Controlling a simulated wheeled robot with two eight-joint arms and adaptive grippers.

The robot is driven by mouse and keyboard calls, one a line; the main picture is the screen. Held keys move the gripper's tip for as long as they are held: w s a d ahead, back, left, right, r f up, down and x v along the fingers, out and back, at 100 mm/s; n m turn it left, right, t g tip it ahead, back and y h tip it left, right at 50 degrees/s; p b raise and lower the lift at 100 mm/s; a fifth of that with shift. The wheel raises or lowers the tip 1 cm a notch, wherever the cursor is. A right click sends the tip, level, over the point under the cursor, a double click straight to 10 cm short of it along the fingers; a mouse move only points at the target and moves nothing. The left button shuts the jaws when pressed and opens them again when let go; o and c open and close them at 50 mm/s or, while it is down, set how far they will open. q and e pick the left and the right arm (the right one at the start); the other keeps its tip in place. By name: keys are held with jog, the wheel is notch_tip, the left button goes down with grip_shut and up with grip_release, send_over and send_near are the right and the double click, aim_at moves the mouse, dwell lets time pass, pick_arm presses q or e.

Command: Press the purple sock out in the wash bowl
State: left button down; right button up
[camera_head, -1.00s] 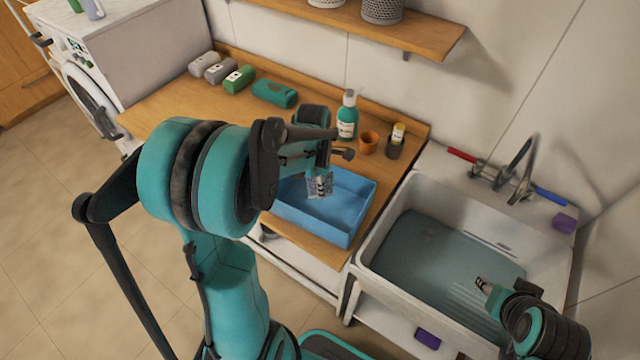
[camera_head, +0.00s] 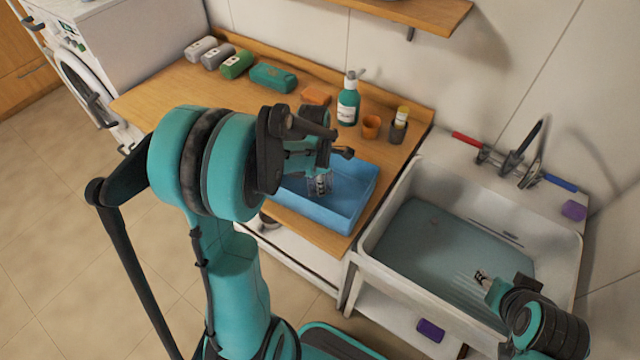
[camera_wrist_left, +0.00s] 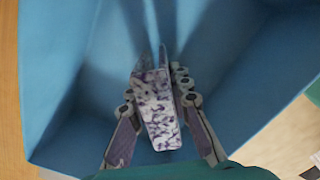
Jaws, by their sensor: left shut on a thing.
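The wash bowl (camera_head: 352,218) is a blue rectangular tub on the wooden counter. It fills most of the left wrist view (camera_wrist_left: 235,100). My left gripper (camera_head: 320,184) reaches down inside it. In the left wrist view its fingers (camera_wrist_left: 158,85) are shut on a white-and-purple mottled piece, which looks like the purple sock (camera_wrist_left: 160,115). In the head view the sock shows only as a small pale patch around the fingertips. I cannot tell whether it touches the bowl's floor. My right gripper (camera_head: 481,276) hangs over the sink; its jaw state is too small to tell.
The sink (camera_head: 372,250) with water stands right of the counter (camera_head: 165,98). Behind the bowl are a green pump bottle (camera_head: 348,104), an orange cup (camera_head: 371,127), a dark holder (camera_head: 397,131) and an orange block (camera_head: 316,96). Rolled cloths (camera_head: 238,65) line the back left.

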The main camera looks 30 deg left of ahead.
pick_arm(q)
jog(key=shift+f+b, duration=0.55)
jog(key=shift+f, duration=0.1)
dwell(0.5)
jog(key=shift+s+b, duration=0.1)
jog(key=shift+b, duration=0.5)
dwell(4.2)
notch_tip(320, 180, up, 15)
jog(key=p, duration=1.1)
